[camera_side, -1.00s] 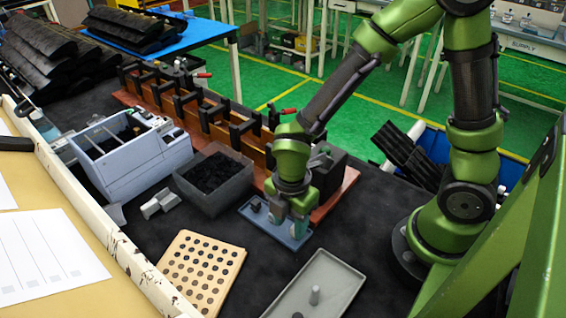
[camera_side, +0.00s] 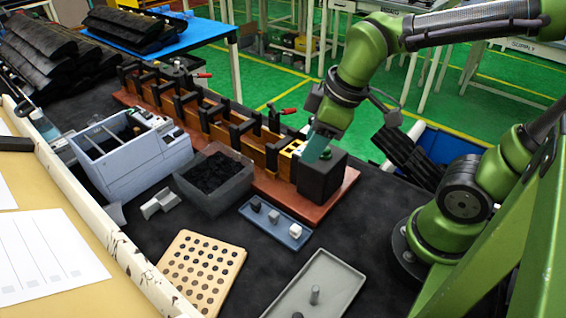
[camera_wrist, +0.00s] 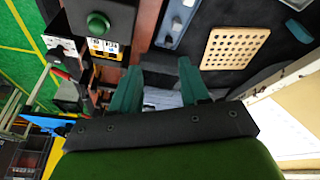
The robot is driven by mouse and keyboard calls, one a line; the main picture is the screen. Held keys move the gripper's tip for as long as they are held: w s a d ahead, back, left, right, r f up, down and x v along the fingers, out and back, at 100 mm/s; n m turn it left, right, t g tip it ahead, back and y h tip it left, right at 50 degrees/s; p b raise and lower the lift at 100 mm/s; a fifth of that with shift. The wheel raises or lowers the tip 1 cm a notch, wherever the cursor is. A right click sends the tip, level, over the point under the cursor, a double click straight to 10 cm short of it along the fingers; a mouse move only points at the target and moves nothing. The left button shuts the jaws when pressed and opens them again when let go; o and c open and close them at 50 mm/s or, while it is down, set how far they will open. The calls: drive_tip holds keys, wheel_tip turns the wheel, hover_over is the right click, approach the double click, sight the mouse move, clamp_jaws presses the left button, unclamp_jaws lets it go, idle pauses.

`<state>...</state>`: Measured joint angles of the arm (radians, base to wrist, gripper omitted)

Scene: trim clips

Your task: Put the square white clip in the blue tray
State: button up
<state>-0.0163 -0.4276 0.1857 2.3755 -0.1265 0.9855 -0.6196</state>
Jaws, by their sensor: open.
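The blue tray (camera_side: 262,226) lies on the dark bench, just in front of the wooden fixture. A white clip (camera_side: 295,230) is in it near its right end, with a grey clip (camera_side: 273,216) and a dark clip (camera_side: 256,205) in a row to its left. My gripper (camera_side: 317,149) is open and empty, raised beside the black button box, up and away from the tray. In the wrist view my open fingers (camera_wrist: 160,88) have nothing gripped between them. Part of the blue tray (camera_wrist: 174,28) shows at the top there.
A black box with a green button (camera_side: 322,175) stands at the fixture's right end, close to my gripper. The wooden fixture (camera_side: 215,125) carries red-handled clamps. A grey bin (camera_side: 213,180), a perforated wooden board (camera_side: 203,270) and a grey tray with a peg (camera_side: 335,285) surround the tray.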

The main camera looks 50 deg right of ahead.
drive_tip(key=s+d+r+m+t+y, duration=0.1)
drive_tip(key=s+d+r+m+t, duration=0.1)
drive_tip(key=m, duration=0.7)
drive_tip(key=shift+d+r+m+t, duration=0.4)
drive_tip(key=shift+d+r+t, duration=0.4)
drive_tip(key=shift+r, duration=0.4)
